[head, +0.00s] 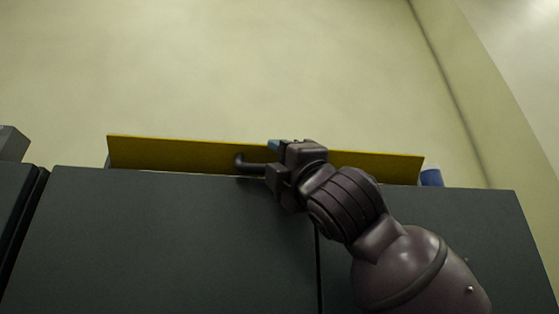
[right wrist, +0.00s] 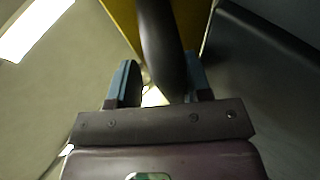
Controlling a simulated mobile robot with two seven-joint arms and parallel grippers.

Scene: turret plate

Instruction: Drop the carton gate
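The gate is a long yellow panel (head: 180,153) standing upright along the top of a dark grey cabinet in the head view; it also shows at the top of the right wrist view (right wrist: 120,14). A dark bar handle (head: 243,162) stands out from its front. My right gripper (head: 272,160) is at this handle. In the right wrist view the handle (right wrist: 162,45) passes between the two blue-padded fingers (right wrist: 160,85). A gap shows beside the left finger, so the gripper looks open around the handle. My left gripper is out of view. What lies behind the panel is mostly hidden.
The dark grey cabinet (head: 180,240) fills the lower head view. A blue and white object (head: 431,177) shows past the panel's right end. A grey box-like thing (head: 12,143) stands at the far left. The space above the panel is clear up to the pale wall.

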